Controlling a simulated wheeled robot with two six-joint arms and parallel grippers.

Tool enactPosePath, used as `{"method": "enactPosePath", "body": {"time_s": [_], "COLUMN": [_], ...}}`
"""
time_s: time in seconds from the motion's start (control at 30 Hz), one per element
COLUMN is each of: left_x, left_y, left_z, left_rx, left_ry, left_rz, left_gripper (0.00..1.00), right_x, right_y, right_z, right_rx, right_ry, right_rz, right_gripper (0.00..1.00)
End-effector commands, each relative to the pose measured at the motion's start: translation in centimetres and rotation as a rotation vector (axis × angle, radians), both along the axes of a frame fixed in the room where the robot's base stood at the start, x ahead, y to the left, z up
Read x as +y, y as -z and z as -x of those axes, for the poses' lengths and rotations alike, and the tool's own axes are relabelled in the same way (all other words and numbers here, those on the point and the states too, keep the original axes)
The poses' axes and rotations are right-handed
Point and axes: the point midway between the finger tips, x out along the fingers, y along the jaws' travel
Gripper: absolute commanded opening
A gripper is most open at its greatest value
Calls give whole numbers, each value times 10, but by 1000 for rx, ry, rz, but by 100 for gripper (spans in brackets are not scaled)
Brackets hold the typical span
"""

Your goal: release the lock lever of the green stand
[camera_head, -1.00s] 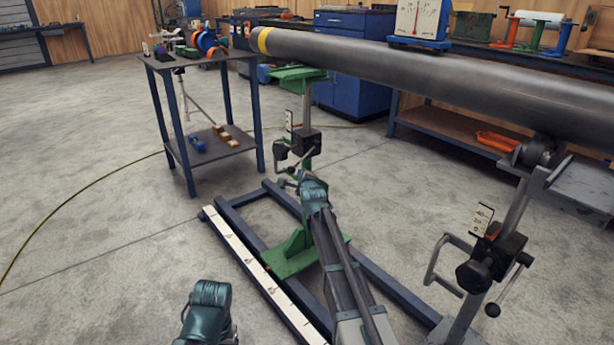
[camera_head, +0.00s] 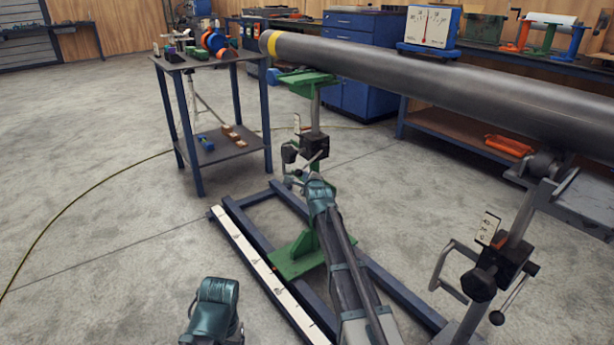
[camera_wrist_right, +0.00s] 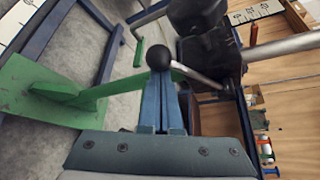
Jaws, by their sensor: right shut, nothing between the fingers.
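The green stand (camera_head: 316,115) holds up one end of the grey pipe (camera_head: 420,75). Its lock lever (camera_head: 316,161) comes off the black clamp block on the post. In the right wrist view the lever's black ball knob (camera_wrist_right: 160,57) is right at my fingertips, its metal rod running right to the clamp. My right gripper (camera_head: 302,181) is shut and empty; its blue fingers (camera_wrist_right: 161,80) overlap the knob's lower edge in that view. I cannot tell whether they touch it. My left gripper (camera_head: 208,318) is low in the head view, its fingers hidden.
A grey stand with its own clamp and lever (camera_head: 490,270) is at the right. A blue floor frame with a white scale strip (camera_head: 262,270) lies around the green base. A small table (camera_head: 215,62) stands at the back left. The floor at left is clear.

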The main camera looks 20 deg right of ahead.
Motion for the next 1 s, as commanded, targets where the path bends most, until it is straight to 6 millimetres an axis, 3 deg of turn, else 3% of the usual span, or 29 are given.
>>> {"method": "enactPosePath", "body": {"time_s": [0.27, 0.7, 1.0], "left_x": [0, 0, 2], "left_y": [-23, -97, -138], "left_z": [0, 0, 0], "left_rx": [1, 2, 2], "left_ry": [3, 16, 7], "left_rz": [0, -1, -8], "left_gripper": [75, 75, 75], "right_x": [6, 17, 16], "right_y": [-15, -62, -91], "right_z": [2, 5, 4], "right_rx": [28, 154, 243], "right_ry": [-1, 0, -1], "right_rz": [-82, -432, -680], "right_gripper": [0, 0, 0]}}
